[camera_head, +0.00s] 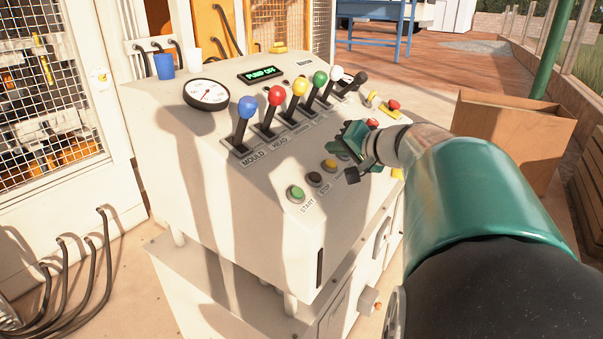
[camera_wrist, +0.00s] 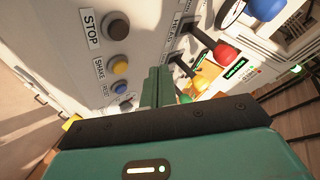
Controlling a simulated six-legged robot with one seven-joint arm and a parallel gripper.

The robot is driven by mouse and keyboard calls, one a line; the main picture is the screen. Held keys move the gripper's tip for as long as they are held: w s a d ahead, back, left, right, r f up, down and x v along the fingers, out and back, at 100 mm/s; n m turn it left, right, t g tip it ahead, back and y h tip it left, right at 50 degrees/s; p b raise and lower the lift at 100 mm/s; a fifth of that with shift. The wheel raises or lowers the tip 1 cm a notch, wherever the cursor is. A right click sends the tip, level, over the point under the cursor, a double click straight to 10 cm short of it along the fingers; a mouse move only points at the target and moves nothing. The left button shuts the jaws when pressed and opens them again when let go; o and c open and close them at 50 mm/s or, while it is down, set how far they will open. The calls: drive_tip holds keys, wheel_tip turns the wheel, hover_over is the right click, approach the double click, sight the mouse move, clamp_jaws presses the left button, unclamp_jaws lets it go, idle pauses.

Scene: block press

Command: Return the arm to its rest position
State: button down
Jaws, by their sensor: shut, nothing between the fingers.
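My arm, green with a pale wrist, reaches in from the lower right in the head view. My gripper (camera_head: 347,151) is over the right part of the control console (camera_head: 200,140), above the row of push buttons. In the wrist view the fingers of my gripper (camera_wrist: 157,88) are together with nothing between them. They point at the panel between the buttons and the levers. Whether the fingertips touch the panel, I cannot tell. The green START button (camera_head: 295,193) is left of the gripper. The STOP button (camera_wrist: 116,27) shows clear of the fingers.
Levers with blue (camera_head: 247,107), red (camera_head: 276,95), yellow (camera_head: 300,87), green (camera_head: 320,79) and white (camera_head: 337,73) knobs stand close behind the gripper. A gauge (camera_head: 207,94) and a display reading PUMP OFF (camera_head: 263,74) lie beyond. A cardboard box (camera_head: 512,130) stands at the right.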

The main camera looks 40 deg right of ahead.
idle(0.7)
drive_tip(key=a+n, duration=0.1)
drive_tip(key=a, duration=0.2)
drive_tip(key=a+f+g+y, duration=0.1)
drive_tip(key=a, duration=0.3)
drive_tip(key=a+f+n+g+y, duration=0.1)
drive_tip(key=a, duration=0.3)
drive_tip(key=shift+a+f+n, duration=0.1)
drive_tip(key=shift+f+n, duration=0.1)
drive_tip(key=shift+n, duration=0.1)
drive_tip(key=s+a+f+n+g+h, duration=0.1)
drive_tip(key=s+a+f+n+g, duration=0.2)
drive_tip(key=s+a, duration=0.4)
drive_tip(key=s+a+f+n+g+h, duration=0.1)
drive_tip(key=s+a+f+n+g, duration=0.2)
drive_tip(key=a, duration=1)
drive_tip(key=s+f+n, duration=0.2)
drive_tip(key=s+f, duration=0.2)
drive_tip(key=f, duration=0.1)
drive_tip(key=shift+s, duration=0.25)
drive_tip(key=shift+d, duration=0.1)
